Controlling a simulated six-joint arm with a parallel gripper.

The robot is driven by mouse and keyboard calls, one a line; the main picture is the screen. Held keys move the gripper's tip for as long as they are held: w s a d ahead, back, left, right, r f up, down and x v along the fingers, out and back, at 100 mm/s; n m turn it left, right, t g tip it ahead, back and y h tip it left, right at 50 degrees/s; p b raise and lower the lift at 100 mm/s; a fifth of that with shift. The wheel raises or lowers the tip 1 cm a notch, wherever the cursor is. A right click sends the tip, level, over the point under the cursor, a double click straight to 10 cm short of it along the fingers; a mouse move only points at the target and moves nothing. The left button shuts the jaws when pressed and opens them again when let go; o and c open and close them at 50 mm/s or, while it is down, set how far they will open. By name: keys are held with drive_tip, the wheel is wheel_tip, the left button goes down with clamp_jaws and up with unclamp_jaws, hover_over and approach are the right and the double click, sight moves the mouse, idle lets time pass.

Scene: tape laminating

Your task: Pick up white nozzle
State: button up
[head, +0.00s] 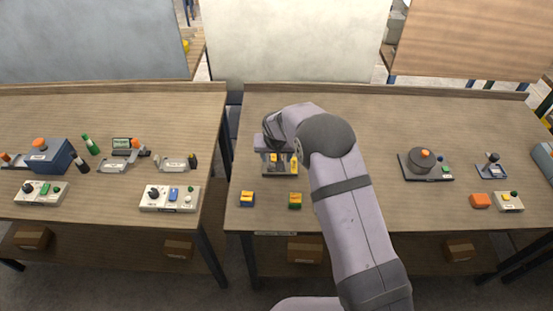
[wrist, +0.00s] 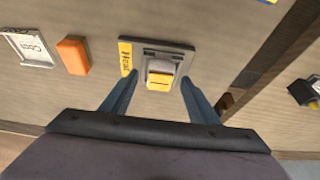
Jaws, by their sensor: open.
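I cannot make out a white nozzle with certainty in either view. In the wrist view my gripper (wrist: 158,80) is open and empty, its two blue-grey fingers well apart. Beyond and between the fingertips is a grey station (wrist: 178,53) with a yellow label strip on its left. A yellow block (wrist: 160,79) with a paler top sits on the station. In the head view the station (head: 284,174) lies below my gripper at the left part of the right table, partly hidden by my arm.
A round grey device (head: 421,161) and an orange box (head: 480,201) are further right. The left table (head: 100,110) holds several devices. A gap separates the tables.

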drive_tip(key=c, duration=1.3)
drive_tip(key=shift+r, duration=0.1)
